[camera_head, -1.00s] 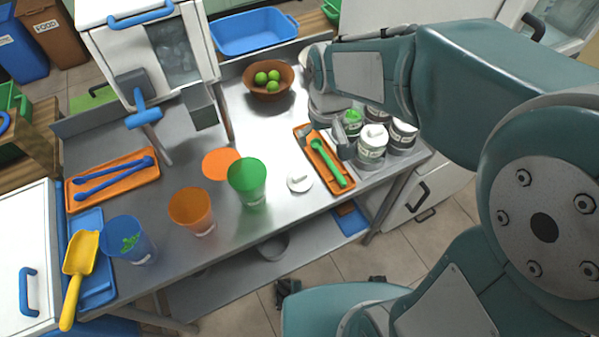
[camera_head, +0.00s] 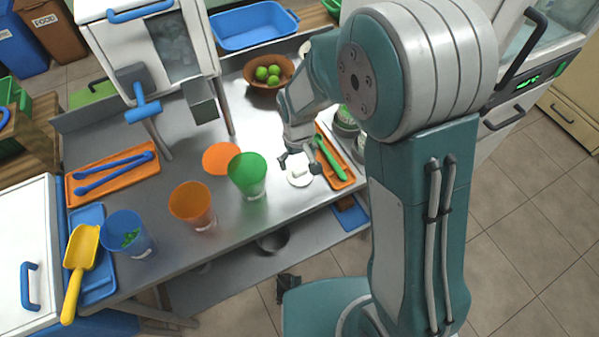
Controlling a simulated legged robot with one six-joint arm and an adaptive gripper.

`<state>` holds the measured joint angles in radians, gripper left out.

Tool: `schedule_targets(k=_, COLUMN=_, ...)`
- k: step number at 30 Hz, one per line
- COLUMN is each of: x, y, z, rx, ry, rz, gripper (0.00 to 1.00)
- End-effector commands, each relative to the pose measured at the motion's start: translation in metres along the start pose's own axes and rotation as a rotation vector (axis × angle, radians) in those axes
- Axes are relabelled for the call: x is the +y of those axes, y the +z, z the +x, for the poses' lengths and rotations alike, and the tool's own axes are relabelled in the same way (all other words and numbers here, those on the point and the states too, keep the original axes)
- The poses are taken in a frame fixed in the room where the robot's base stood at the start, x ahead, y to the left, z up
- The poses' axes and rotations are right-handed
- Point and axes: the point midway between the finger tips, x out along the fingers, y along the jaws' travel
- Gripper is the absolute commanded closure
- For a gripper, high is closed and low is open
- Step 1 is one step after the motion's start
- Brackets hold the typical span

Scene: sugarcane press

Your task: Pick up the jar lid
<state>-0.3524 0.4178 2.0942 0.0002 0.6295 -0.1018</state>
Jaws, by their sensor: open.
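The jar lid (camera_head: 299,177) is a white disc with a raised knob, lying flat on the steel counter in the head view. It lies between the green cup (camera_head: 248,175) and the orange tray with the green utensil. My gripper (camera_head: 299,163) is open, pointing down at the lid's far edge, with its fingers spread to either side. Whether the fingers touch the lid or hover just above it I cannot tell. The jars (camera_head: 346,118) at the back right are mostly hidden behind my arm.
An orange tray (camera_head: 346,182) with a green utensil (camera_head: 329,156) lies close on the right. An orange disc (camera_head: 221,158), an orange cup (camera_head: 192,205) and a blue cup (camera_head: 129,236) stand left. A brown bowl of limes (camera_head: 268,82) sits behind. The counter's front edge is near.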

Motion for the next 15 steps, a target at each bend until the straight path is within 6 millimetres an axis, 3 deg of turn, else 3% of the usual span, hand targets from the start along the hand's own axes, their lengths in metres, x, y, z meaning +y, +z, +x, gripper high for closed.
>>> schedule_targets(k=6, x=0.001, y=0.0, z=0.032, rx=-0.002, ry=0.0, rz=0.0, gripper=0.0)
schedule_targets(k=14, x=0.001, y=0.0, z=0.036, rx=0.0, ry=0.0, rz=0.0, gripper=0.0)
schedule_targets(k=15, x=0.001, y=0.0, z=0.035, rx=0.0, ry=0.0, rz=0.0, gripper=0.05)
